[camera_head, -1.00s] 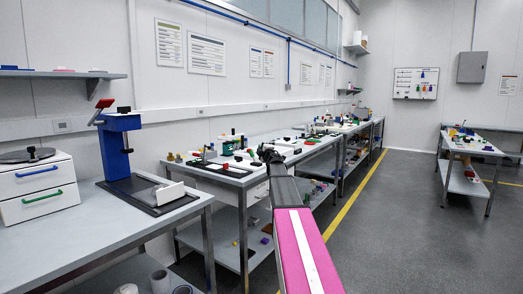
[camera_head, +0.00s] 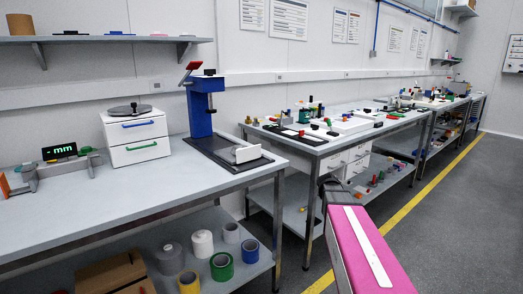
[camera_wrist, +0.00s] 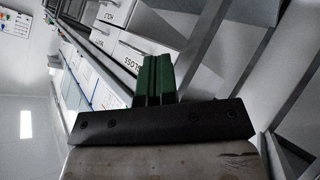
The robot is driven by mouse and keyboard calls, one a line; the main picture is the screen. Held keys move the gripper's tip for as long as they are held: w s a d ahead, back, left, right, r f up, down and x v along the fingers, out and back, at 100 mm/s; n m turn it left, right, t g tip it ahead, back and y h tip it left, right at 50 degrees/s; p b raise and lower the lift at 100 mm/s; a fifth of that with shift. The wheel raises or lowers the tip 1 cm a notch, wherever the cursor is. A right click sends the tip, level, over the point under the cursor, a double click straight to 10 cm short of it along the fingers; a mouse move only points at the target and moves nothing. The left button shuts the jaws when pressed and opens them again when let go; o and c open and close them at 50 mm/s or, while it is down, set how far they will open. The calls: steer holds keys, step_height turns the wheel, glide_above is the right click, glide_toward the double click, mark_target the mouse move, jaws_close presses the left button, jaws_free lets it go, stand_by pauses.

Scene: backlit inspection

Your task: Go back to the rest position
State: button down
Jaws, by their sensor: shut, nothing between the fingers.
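My gripper (camera_wrist: 155,62) shows in the wrist view as two green fingers pressed together, with nothing between them. In the head view my pink arm reaches forward from the bottom right, and its dark end stands in front of the second workbench (camera_head: 340,142). The fingers cannot be made out in that view. White drawers (camera_wrist: 120,48) with lettering lie beyond the fingers in the wrist view.
A near workbench (camera_head: 95,215) at left carries a blue press stand (camera_head: 200,110), a white drawer unit (camera_head: 136,140) and a gauge with a green display (camera_head: 60,152). Tape rolls (camera_head: 222,266) sit on its lower shelf. Free floor (camera_head: 470,210) lies right of the yellow line.

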steer(key=s+a+f+m+g+y, duration=0.1)
steer(key=s+a+f+g, duration=0.2)
steer(key=s, duration=0.6)
steer(key=s+a+f+m+g+y, duration=0.1)
steer(key=s+a+f+g+y, duration=0.1)
steer(key=s+a+f, duration=0.4)
steer(key=s+a+f+m+g+y, duration=0.1)
steer(key=s+a+f+g, duration=0.4)
steer(key=s, duration=0.8)
steer(key=shift+s+f+y, duration=0.2)
steer(key=shift+f+y, duration=0.1)
steer(key=shift+f, duration=0.1)
